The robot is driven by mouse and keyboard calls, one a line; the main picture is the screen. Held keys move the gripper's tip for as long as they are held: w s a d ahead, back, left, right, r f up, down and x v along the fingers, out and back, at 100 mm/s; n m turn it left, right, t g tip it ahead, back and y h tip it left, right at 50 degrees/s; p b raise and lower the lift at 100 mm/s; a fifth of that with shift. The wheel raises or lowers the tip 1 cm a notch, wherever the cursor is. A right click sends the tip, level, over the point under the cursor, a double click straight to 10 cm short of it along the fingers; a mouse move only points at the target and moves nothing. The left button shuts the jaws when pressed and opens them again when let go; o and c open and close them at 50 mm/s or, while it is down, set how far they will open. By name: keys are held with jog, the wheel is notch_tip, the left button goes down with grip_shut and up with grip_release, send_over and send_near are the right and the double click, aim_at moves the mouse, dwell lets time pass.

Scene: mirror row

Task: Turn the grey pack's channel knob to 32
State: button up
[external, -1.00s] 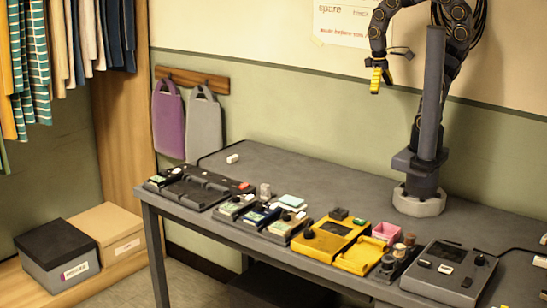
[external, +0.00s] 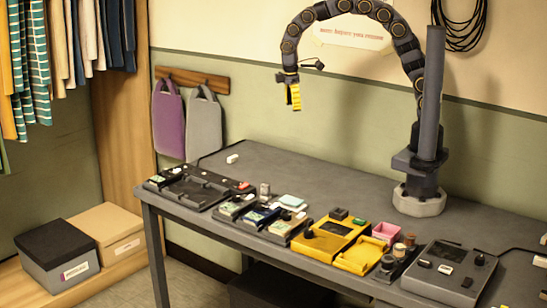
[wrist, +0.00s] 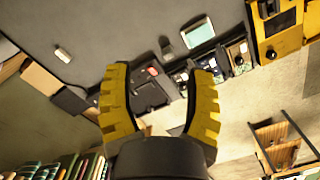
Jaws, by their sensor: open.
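Three small packs stand in a row near the table's front edge in the external view. The leftmost looks grey, with a pale green label and a dark knob, and is probably the grey pack (external: 234,207). A dark blue pack (external: 257,219) and a beige pack (external: 285,226) are to its right. The knob numbers are too small to read. My gripper (external: 293,97) is open and empty, high above the table and well apart from the packs. In the wrist view its yellow fingers (wrist: 160,90) are spread, with the packs beyond and partly behind the right finger.
A black charging tray (external: 190,187) lies left of the packs. A yellow case (external: 330,236) and a grey console (external: 450,272) are to the right. A small cylinder (external: 264,190) and a pale pad (external: 292,200) stand behind the packs. The back of the table is mostly clear.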

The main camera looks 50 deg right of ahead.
jog(key=w+a+f+n, duration=0.2)
jog(key=a+f, duration=0.2)
jog(key=a, duration=0.2)
jog(key=w+a+f+n, duration=0.3)
jog(key=a+f, duration=0.1)
jog(key=a, duration=0.2)
jog(key=n, duration=0.4)
send_over(235, 197)
jog(key=shift+y, duration=0.3)
notch_tip(235, 197, down, 7)
jog(key=shift+d+f, duration=0.1)
notch_tip(235, 197, down, 8)
jog(key=shift+r, duration=0.15)
grip_shut()
